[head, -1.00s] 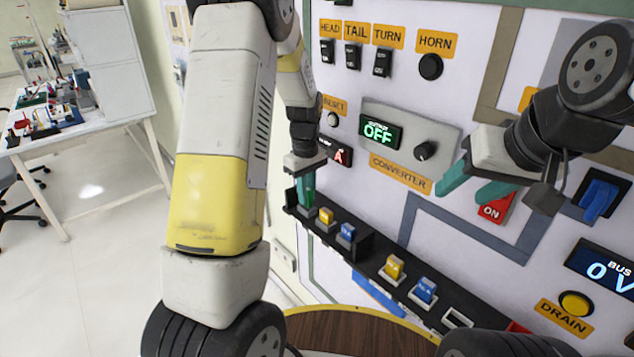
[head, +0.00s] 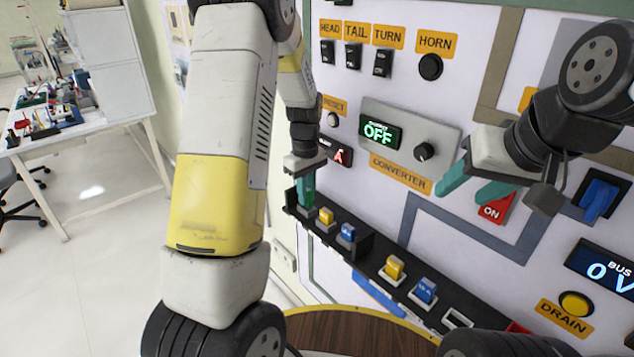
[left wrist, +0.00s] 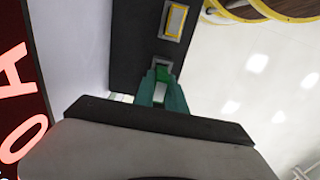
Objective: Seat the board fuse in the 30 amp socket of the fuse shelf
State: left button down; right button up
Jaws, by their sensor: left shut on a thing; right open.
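My left gripper (head: 306,188) reaches down at the left end of the black fuse shelf (head: 362,246). Its teal fingers are shut on a green fuse (left wrist: 163,72), which shows between the fingertips in the left wrist view. The fuse is over or in the end socket; the fingers hide most of it, so I cannot tell how deep it sits. No 30 amp marking can be read. My right gripper (head: 474,185) is open and empty, in front of the panel near the red ON switch (head: 494,208).
Beside the left gripper, the shelf holds a yellow fuse (head: 326,217) and a blue fuse (head: 348,233). Farther right are another yellow fuse (head: 394,267), a blue fuse (head: 425,290) and an empty socket (head: 457,318). A round wooden top (head: 350,333) lies below.

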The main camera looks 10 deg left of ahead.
pick_arm(q)
jog(key=shift+f, duration=0.8)
jog(key=c, duration=1.3)
grip_release()
jog(key=shift+r, duration=3.85)
jog(key=shift+r, duration=0.1)
jog(key=s+d+r+m+t+h, duration=0.1)
jog(key=s+r+m+t+h, duration=0.3)
jog(key=s+r, duration=0.8)
jog(key=s+d+r+m+t+y, duration=0.1)
jog(key=s+r+m+t, duration=0.1)
jog(key=s+r+m, duration=0.2)
jog(key=s+m, duration=0.3)
jog(key=s, duration=0.5)
jog(key=shift+y, duration=0.4)
